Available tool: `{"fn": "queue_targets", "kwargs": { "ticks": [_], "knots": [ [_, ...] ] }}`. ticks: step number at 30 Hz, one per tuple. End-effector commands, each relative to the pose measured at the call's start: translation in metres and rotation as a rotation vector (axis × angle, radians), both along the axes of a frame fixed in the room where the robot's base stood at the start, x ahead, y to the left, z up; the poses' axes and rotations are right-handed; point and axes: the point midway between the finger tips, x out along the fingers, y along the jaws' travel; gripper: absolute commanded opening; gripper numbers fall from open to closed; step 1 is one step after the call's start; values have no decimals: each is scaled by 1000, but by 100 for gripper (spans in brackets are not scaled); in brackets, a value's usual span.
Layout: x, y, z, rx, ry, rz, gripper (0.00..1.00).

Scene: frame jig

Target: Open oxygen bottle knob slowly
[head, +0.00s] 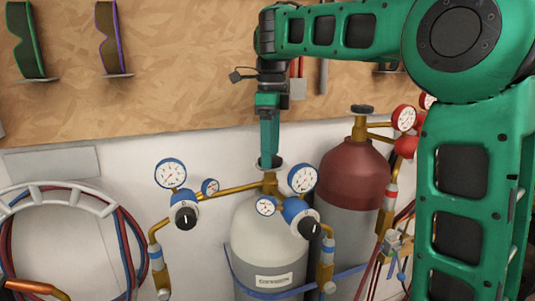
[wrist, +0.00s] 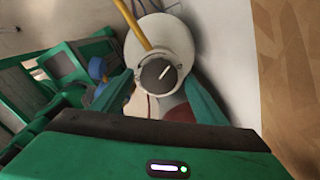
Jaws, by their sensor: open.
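The oxygen bottle (head: 268,238) is a pale cylinder with a label, standing at the centre of the head view. Its dark round knob (head: 270,163) is on top, above the brass valve. In the wrist view the knob (wrist: 157,76) is a grey disc with a white line, in front of the white bottle top (wrist: 172,35). My gripper (head: 269,154) points down at the knob from above. In the wrist view my gripper (wrist: 156,84) is open, with one finger on each side of the knob. I cannot tell whether the fingers touch it.
Gauges (head: 170,174) and regulators (head: 299,213) flank the valve on both sides. A red bottle (head: 355,175) with its own knob stands to the right. A hose coil (head: 60,200) hangs at left. Safety glasses (head: 109,38) hang on the wooden board (head: 180,70).

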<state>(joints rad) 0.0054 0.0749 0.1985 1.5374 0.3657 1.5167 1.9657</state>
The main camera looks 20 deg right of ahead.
Motion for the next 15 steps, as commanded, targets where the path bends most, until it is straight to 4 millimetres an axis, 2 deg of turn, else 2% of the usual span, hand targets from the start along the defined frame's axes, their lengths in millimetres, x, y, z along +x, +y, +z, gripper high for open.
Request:
{"fn": "queue_targets", "kwargs": {
  "ticks": [15],
  "knots": [
    [0,0,-8,0,-1,0,67]
  ]
}}
